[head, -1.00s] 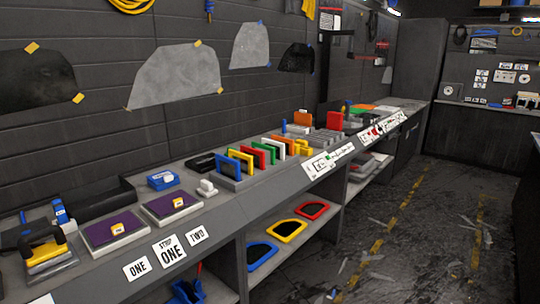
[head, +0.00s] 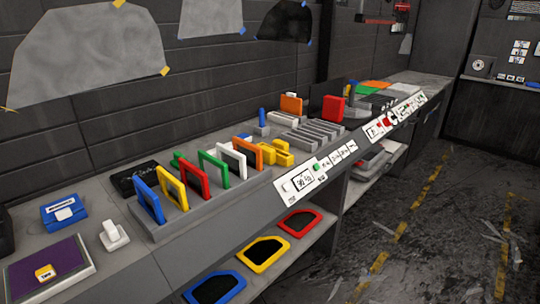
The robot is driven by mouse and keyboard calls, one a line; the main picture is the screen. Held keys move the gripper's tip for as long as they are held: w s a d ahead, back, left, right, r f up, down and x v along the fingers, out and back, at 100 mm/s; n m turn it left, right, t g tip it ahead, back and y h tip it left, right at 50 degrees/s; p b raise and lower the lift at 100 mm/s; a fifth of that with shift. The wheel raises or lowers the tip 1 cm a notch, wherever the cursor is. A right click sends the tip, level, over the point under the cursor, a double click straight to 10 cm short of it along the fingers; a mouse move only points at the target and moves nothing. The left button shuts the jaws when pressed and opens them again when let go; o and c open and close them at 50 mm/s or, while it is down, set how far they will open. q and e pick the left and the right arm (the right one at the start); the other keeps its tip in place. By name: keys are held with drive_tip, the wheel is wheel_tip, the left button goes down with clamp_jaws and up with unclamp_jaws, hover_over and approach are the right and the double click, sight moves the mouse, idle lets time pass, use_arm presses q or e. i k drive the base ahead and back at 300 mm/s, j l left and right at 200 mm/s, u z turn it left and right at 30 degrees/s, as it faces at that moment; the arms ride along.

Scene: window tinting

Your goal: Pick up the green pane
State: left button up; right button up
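The green pane (head: 214,159) is a green-framed panel standing upright in a grey slotted rack (head: 205,205) on the bench. It is in a row of coloured panes, between the red pane (head: 193,171) and the white pane (head: 232,154). Its lower part is hidden by the rack and partly by its neighbours. Neither of my grippers shows in the head view.
The blue pane (head: 147,195), yellow pane (head: 172,184) and orange pane (head: 247,150) share the rack. A white-handled block (head: 113,236) and a purple pad (head: 45,268) are to its left. Framed panels lie on the shelf below (head: 325,228). Open floor (head: 400,250) is at right.

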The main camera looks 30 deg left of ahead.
sight(217, 170)
drive_tip(key=i, duration=0.55)
drive_tip(key=i+l+u, duration=0.1)
drive_tip(key=i, duration=0.45)
